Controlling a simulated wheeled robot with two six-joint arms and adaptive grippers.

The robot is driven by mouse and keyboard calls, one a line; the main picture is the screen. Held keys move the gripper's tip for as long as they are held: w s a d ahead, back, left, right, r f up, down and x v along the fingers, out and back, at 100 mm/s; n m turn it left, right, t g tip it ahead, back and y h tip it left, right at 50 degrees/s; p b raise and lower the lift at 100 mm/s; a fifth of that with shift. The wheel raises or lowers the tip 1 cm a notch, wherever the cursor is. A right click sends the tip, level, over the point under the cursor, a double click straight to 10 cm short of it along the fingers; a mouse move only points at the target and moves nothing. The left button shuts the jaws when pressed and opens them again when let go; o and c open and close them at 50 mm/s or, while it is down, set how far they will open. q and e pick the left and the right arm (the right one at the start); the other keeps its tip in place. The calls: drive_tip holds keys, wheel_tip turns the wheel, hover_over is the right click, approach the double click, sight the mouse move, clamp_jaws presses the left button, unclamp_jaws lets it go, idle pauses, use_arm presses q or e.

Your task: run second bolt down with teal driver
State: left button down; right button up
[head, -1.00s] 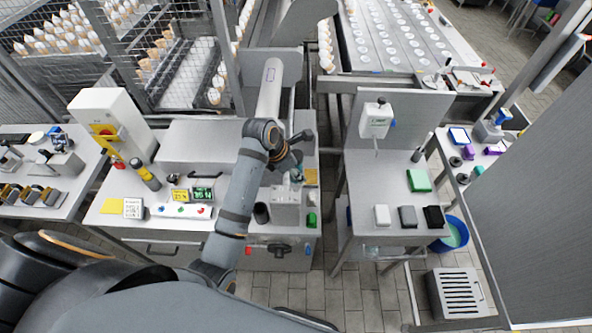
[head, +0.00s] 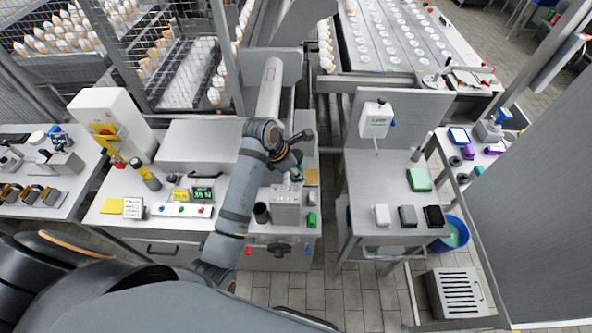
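My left gripper (head: 294,166) is above the grey block fixture (head: 286,196) at the right end of the middle bench. The driver's tip and the bolts are too small or hidden to make out. My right gripper is not in view.
A dark cup (head: 262,213) and a green block (head: 312,220) flank the fixture. A side table (head: 385,185) stands right, across a floor gap.

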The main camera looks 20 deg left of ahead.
sight(295, 155)
use_arm(q)
drive_tip(key=shift+r, duration=0.3)
idle(0.7)
drive_tip(key=shift+w+r, duration=0.1)
drive_tip(key=shift+r, duration=2.85)
